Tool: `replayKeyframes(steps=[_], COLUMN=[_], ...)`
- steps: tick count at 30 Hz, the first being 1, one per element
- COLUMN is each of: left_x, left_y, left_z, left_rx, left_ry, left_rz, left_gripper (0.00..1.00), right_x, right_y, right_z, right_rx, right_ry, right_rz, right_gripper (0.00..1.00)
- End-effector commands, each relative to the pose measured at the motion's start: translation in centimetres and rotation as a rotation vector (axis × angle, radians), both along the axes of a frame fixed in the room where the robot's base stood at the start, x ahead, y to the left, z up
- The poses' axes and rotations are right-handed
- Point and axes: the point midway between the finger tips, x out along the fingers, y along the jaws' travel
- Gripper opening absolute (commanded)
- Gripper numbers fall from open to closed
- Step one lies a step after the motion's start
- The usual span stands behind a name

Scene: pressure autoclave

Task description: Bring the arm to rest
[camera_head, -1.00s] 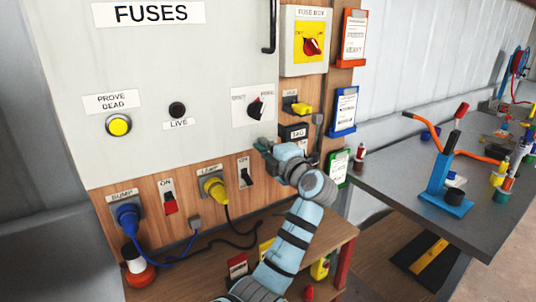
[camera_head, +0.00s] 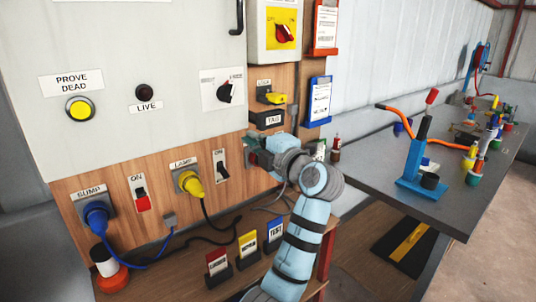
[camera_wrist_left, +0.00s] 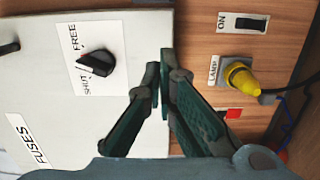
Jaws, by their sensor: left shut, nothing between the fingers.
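My left arm (camera_head: 303,235) is pale blue with dark bands and reaches up in front of the wooden panel in the head view. Its gripper (camera_head: 257,156) is in front of the panel, right of the lamp switch. In the left wrist view the dark green fingers (camera_wrist_left: 160,82) are shut and empty. They point at the panel between the black FREE/SHUT knob (camera_wrist_left: 95,64) and the yellow lamp plug (camera_wrist_left: 241,80). I cannot tell how far the fingertips are from the panel. My right gripper is not in view.
Cards (camera_head: 246,245) stand on the wooden shelf below. A grey bench (camera_head: 370,178) with a blue stand (camera_head: 415,165) is at the right. A blue clipboard (camera_head: 318,101) hangs above the gripper.

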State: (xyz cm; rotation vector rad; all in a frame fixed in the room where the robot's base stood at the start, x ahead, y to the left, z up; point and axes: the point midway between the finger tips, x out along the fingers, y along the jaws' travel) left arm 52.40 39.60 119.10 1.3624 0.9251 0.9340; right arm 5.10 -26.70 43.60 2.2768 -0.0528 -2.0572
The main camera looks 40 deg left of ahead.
Motion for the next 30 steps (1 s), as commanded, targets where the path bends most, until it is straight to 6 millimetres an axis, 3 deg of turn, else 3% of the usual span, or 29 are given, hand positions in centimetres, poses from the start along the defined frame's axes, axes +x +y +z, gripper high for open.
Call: replayKeyframes(steps=[3, 6, 17, 19, 20, 22, 23, 24, 26, 28, 30], left_x=[-1.0, -1.6, -1.8, -0.4, 1.3, 6.6, 9.0, 11.5, 14.0, 15.1, 14.5], left_y=[-3.1, -4.7, -5.6, -6.2, -7.1, -10.2, -11.6, -13.5, -15.8, -18.0, -19.5], left_z=[-0.3, -0.2, 0.2, 0.9, 0.9, -0.5, -2.2, -5.5, -11.6, -19.4, -27.3], left_rx=[-0.005, -0.003, 0.035, 0.135, 0.204, 0.409, 0.505, 0.626, 0.778, 0.915, 1.015], left_ry=[0.001, 0.000, 0.068, 0.208, 0.304, 0.555, 0.666, 0.806, 0.981, 1.134, 1.251], left_rz=[-0.001, 0.003, 0.002, -0.058, -0.121, -0.309, -0.393, -0.501, -0.650, -0.809, -0.955], left_gripper=[0.00, 0.00, 0.00, 0.00, 0.00, 0.00, 0.00, 0.00, 0.00, 0.00, 0.00], right_x=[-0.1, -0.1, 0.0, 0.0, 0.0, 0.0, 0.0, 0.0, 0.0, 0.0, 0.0], right_y=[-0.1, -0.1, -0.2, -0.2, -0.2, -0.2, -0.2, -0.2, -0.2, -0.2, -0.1], right_z=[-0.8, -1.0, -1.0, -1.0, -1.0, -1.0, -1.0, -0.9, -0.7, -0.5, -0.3], right_rx=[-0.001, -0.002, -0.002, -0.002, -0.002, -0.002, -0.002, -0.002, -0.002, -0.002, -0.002], right_ry=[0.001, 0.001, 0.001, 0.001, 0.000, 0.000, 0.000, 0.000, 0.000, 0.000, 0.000], right_rz=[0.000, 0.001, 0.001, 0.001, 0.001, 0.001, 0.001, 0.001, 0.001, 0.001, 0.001], right_gripper=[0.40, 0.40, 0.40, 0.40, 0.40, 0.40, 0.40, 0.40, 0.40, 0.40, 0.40])
